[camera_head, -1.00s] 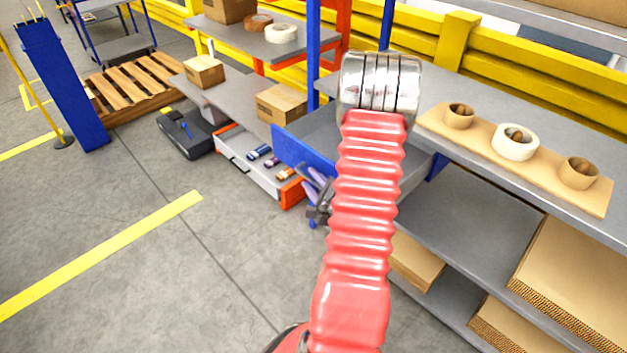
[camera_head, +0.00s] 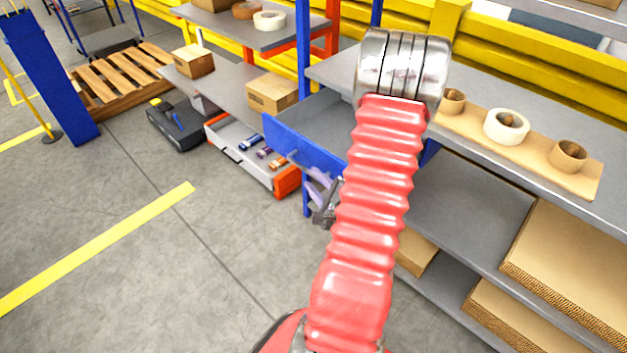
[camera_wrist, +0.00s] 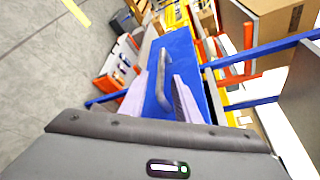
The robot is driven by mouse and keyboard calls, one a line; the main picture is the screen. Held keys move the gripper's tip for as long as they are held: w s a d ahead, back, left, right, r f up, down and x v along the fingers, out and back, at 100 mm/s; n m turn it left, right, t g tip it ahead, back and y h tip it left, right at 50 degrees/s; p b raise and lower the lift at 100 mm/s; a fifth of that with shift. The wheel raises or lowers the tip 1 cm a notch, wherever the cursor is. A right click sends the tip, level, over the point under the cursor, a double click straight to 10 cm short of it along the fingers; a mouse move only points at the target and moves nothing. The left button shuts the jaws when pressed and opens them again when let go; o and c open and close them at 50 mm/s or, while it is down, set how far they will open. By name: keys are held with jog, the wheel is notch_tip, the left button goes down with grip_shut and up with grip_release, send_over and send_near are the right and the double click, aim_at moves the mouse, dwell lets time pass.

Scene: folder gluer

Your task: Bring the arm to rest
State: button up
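My gripper (camera_head: 318,186) shows in the head view in front of the blue drawer (camera_head: 290,143), partly behind my red arm. In the wrist view, its two lavender fingers (camera_wrist: 159,98) stand apart, with the blue drawer front (camera_wrist: 178,50) showing between them. A grey bar handle (camera_wrist: 162,78) on that front lies between the fingers in the picture, with blue visible on both sides of it. The gripper is open and holds nothing. The drawer is pulled out from under the grey bench top. The handle is hard to make out in the head view.
An open orange-fronted drawer (camera_head: 288,181) with small items sticks out left of my gripper. A black case (camera_head: 178,125) and a pallet (camera_head: 120,80) lie farther left. A shelf board with tape rolls (camera_head: 506,126) is at right.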

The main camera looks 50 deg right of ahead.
dwell(0.4)
jog(key=w+a+r+n+g+y, duration=0.1)
jog(key=w+a+r+n+y, duration=0.3)
jog(key=a, duration=0.6)
jog(key=w+a+r+n+g+y, duration=0.1)
jog(key=w+a+r+n+y, duration=0.25)
jog(key=a+n+y, duration=0.45)
jog(key=w+a+r+n+y, duration=0.25)
jog(key=a+r, duration=0.25)
jog(key=a, duration=0.7)
jog(key=s+a+r+n+g, duration=0.2)
jog(key=s+a+n+g, duration=0.6)
jog(key=s+a+n, duration=0.3)
notch_tip(320, 180, up, 8)
jog(key=s+d+n+t+h, duration=0.1)
jog(key=s+d+n+h, duration=0.1)
jog(key=n+h, duration=0.2)
jog(key=h, duration=0.3)
jog(key=shift+s+d+t, duration=0.15)
jog(key=shift+d+t, duration=0.05)
jog(key=shift+t, duration=0.2)
jog(key=shift+f+h, duration=0.15)
jog(key=shift+h, duration=0.1)
